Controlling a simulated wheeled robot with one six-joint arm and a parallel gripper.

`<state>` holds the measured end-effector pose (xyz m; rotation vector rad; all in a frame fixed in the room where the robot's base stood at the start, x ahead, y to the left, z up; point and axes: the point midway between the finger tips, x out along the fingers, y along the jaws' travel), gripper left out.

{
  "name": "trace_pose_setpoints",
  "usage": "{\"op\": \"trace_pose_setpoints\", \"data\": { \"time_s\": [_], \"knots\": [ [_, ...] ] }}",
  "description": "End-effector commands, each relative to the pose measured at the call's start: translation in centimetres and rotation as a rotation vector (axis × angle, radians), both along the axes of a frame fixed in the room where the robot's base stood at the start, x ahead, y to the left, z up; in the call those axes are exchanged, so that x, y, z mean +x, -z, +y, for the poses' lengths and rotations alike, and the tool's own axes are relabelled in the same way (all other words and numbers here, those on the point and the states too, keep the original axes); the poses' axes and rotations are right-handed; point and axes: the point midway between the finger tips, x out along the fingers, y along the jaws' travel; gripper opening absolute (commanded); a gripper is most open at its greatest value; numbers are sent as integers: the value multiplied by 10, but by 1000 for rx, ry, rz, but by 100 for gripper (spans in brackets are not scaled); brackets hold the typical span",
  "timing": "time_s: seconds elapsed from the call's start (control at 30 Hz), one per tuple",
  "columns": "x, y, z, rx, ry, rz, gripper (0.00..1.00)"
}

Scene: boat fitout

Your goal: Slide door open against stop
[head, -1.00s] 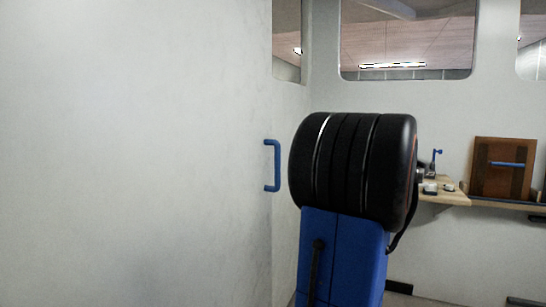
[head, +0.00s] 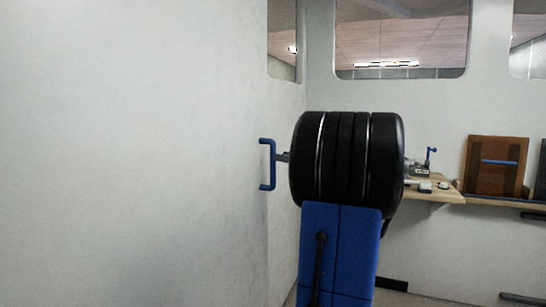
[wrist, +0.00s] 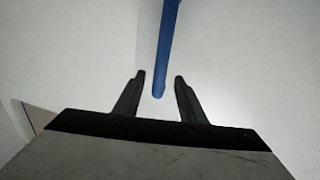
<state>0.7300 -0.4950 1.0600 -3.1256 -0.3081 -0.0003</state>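The door (head: 135,150) is the large pale panel filling the left of the head view. A blue bar handle (head: 266,165) stands upright near its right edge. In the wrist view the handle (wrist: 167,45) comes down from the top and its lower end lies between the two dark fingers of my gripper (wrist: 161,82). The fingers are apart, with a gap on each side of the handle. In the head view my arm hides most of the gripper; a grey piece reaches left towards the handle. The stop cannot be made out.
A wooden shelf (head: 437,193) with small items and a blue-handled tool (head: 430,158) runs along the back wall at right. A brown wooden panel with a blue bar (head: 497,165) stands on it. Windows (head: 400,40) are above.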

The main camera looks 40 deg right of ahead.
Motion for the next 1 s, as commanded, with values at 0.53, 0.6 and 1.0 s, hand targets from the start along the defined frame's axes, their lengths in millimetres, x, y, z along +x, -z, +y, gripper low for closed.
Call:
{"op": "trace_pose_setpoints", "data": {
  "time_s": [0.53, 0.6, 1.0],
  "knots": [
    [57, 0, 11, 0, 1, 0, 37],
    [58, 0, 11, 0, 1, 0, 37],
    [58, 0, 11, 0, 1, 0, 0]
  ]
}}
